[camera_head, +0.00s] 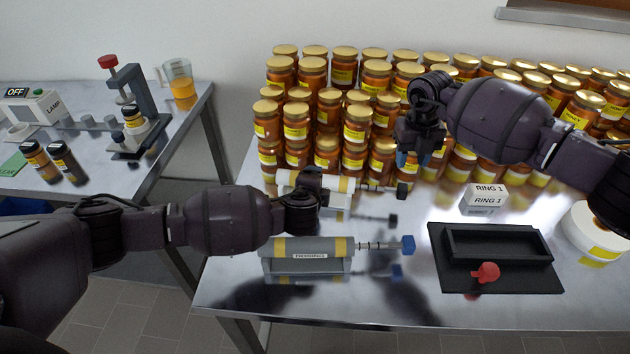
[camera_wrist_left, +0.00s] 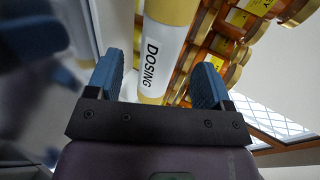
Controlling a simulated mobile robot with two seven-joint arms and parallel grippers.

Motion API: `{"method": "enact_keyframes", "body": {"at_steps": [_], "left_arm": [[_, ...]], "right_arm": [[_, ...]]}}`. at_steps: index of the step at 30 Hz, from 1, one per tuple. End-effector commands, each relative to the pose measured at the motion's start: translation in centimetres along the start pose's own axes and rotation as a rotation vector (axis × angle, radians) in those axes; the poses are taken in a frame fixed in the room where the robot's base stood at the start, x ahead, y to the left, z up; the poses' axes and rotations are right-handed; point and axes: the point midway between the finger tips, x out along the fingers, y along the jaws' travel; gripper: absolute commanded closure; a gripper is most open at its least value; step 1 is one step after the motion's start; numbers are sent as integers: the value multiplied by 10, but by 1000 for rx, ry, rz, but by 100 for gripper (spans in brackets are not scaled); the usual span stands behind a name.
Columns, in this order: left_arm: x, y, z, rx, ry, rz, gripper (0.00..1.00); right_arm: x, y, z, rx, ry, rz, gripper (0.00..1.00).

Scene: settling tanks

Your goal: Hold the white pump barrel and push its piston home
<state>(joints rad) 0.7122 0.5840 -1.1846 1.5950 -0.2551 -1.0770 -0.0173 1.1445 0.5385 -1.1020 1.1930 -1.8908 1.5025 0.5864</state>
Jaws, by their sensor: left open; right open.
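The white pump barrel (camera_head: 340,184) with yellow bands lies in a holder near the jars, its rod pointing right to a dark knob (camera_head: 402,190). Rod shows outside the barrel. In the left wrist view the barrel, marked DOSING (camera_wrist_left: 160,45), runs between my left gripper's (camera_wrist_left: 158,85) blue fingers, which stand apart with gaps beside it. In the head view my left gripper (camera_head: 312,180) is over the barrel's middle and partly hides it. My right gripper (camera_head: 415,158) is open and empty, pointing down above the knob, apart from it.
A grey pump (camera_head: 300,247) with yellow bands and a blue knob (camera_head: 407,245) lies in front. Stacked honey jars (camera_head: 357,125) crowd the back. A black tray (camera_head: 540,278) with a red knob (camera_head: 487,272), a RING 1 box (camera_head: 485,198) and a white round container (camera_head: 590,232) stand right.

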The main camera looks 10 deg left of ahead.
Motion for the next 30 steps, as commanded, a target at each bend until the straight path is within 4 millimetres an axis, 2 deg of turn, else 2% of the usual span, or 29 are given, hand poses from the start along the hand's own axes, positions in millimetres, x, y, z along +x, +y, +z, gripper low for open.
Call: {"method": "enact_keyframes", "body": {"at_steps": [3,10,24,30], "left_arm": [[16,-1,0,2,-2,-1,26],[37,0,0,1,0,0,26],[45,0,0,-1,0,0,26],[45,0,0,0,0,0,57]], "right_arm": [[0,0,0,0,0,0,57],[0,0,0,0,0,0,57],[0,0,0,0,0,0,57],[0,0,0,0,0,0,57]]}}
